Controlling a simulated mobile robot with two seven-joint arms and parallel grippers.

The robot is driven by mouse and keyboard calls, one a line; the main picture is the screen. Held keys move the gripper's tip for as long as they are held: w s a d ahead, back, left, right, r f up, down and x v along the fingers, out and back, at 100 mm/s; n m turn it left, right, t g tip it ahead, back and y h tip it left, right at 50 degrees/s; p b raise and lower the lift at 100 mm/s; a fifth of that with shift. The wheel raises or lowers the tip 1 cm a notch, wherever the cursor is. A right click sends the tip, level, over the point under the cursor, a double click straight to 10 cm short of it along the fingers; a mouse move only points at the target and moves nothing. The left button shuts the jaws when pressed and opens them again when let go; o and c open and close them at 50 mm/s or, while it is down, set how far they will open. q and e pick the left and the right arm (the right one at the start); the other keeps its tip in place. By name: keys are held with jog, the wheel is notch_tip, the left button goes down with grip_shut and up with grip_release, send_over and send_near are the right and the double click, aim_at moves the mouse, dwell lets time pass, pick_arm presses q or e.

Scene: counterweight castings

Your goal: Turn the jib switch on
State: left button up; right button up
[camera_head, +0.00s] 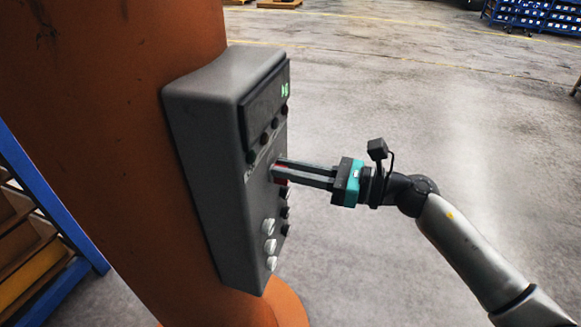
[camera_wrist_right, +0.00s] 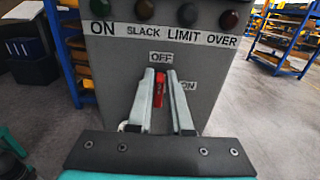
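The jib switch is a red lever (camera_wrist_right: 160,87) on the front of a grey control box (camera_head: 215,165). In the right wrist view it stands upright under the OFF label (camera_wrist_right: 161,58); the ON label (camera_wrist_right: 188,86) is to its right. My right gripper (camera_head: 277,170) reaches the box front from the right, its two fingers close together on either side of the red lever. It looks shut on the lever. In the head view the fingers hide most of the lever. My left gripper is not in view.
The box is fixed to an orange column (camera_head: 120,120). Lamps and a display (camera_head: 265,105) are above the switch; white knobs (camera_head: 269,227) are below. A blue rack (camera_head: 45,215) stands at the left. The floor to the right is clear.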

grip_shut()
jog(key=shift+m, duration=0.3)
jog(key=m, duration=0.4)
jog(key=shift+w+d+p, duration=0.15)
jog(key=shift+w+p, duration=0.2)
jog(key=shift+p, duration=0.05)
jog(key=m, duration=0.2)
jog(key=m+p, duration=0.1)
jog(key=m, duration=0.1)
jog(key=shift+w+f, duration=0.15)
jog(key=shift+w, duration=0.1)
jog(key=m, duration=0.1)
jog(key=m+p, duration=0.1)
jog(key=m, duration=0.3)
jog(key=shift+w+d+f+p, duration=0.15)
jog(key=shift+w+f+p, duration=0.05)
jog(key=shift+f+p, duration=0.15)
jog(key=shift+f+m+p, duration=0.2)
jog(key=shift+m+p, duration=0.15)
jog(key=shift+m, duration=0.7)
jog(key=shift+f+m+p, duration=0.2)
jog(key=shift+m+p, duration=0.15)
jog(key=shift+m, duration=0.7)
